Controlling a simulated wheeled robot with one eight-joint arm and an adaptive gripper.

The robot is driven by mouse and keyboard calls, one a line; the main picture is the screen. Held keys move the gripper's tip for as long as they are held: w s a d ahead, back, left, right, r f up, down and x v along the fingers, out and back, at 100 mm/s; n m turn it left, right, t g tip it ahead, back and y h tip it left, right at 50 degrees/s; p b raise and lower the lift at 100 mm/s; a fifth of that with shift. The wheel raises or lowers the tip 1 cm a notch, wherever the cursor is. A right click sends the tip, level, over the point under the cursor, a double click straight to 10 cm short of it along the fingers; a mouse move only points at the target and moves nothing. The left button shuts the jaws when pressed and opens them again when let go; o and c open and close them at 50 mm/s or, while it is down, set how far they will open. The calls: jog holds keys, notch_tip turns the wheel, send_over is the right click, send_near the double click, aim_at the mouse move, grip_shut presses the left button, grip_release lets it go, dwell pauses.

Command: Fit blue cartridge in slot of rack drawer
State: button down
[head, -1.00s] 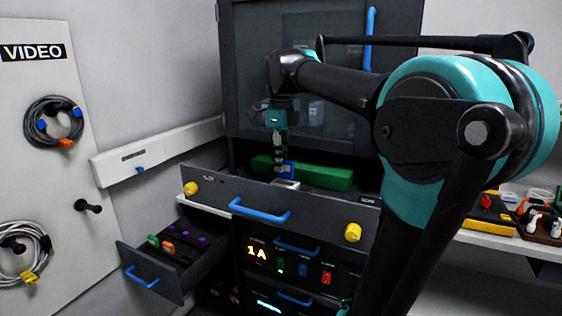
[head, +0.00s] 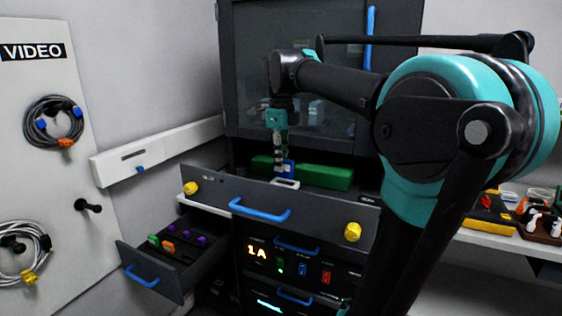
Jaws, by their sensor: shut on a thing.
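The rack drawer (head: 325,217) is pulled out, with a blue handle and yellow knobs on its front. My gripper (head: 279,166) points down over the drawer's inside and is shut on the blue cartridge (head: 288,168). The cartridge stands upright just above or at a pale slot piece (head: 286,184) behind the drawer front. I cannot tell whether its lower end is inside the slot. A long green block (head: 325,177) lies in the drawer beside and behind the cartridge.
A small side drawer (head: 185,268) stands open at lower left, with green, orange and purple pieces. Coiled cables hang on the white VIDEO panel (head: 45,180). A shelf with a yellow case (head: 489,209) is at right. My arm fills the right middle.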

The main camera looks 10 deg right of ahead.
jog(key=shift+f, duration=1.4)
dwell(1.5)
jog(key=c, duration=1.4)
grip_release()
jog(key=shift+o, duration=0.3)
jog(key=o, duration=0.4)
jog(key=shift+r, duration=0.15)
jog(key=shift+r, duration=3.4)
